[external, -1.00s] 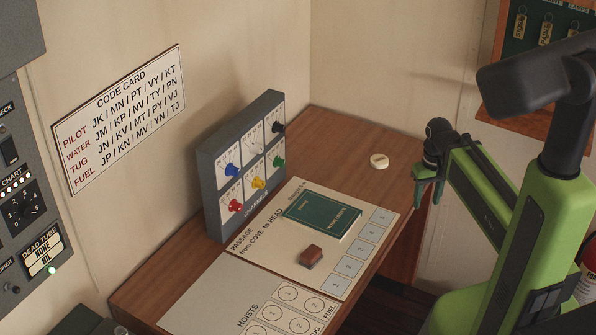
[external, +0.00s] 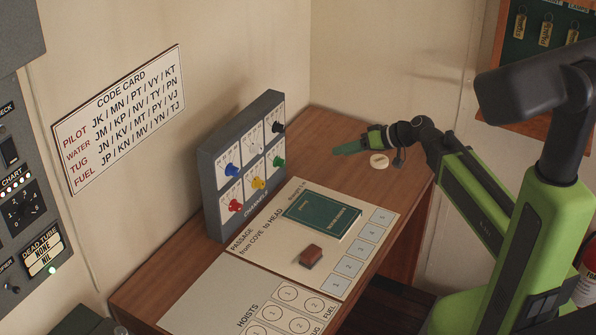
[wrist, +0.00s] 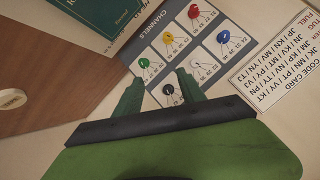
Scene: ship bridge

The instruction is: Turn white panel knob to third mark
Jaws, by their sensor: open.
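The grey knob panel (external: 208,180) stands at the wall end of the desk. Its white knob (external: 253,151) is in the upper row, between the blue knob (external: 232,170) and the black knob (external: 278,127). In the wrist view the white knob (wrist: 201,66) is pale against its white dial, so its pointer direction is hard to tell. My gripper (external: 338,149) is open and empty, right of the panel and apart from it. In the wrist view its fingers (wrist: 158,78) appear either side of the black knob, with the white knob beyond the right fingertip.
Red (external: 236,206), yellow (external: 258,183) and green (external: 279,162) knobs fill the panel's lower row. A green book (external: 322,214) and a reddish block (external: 310,256) lie on the passage card. A cream disc (external: 379,161) lies on the desk near my gripper.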

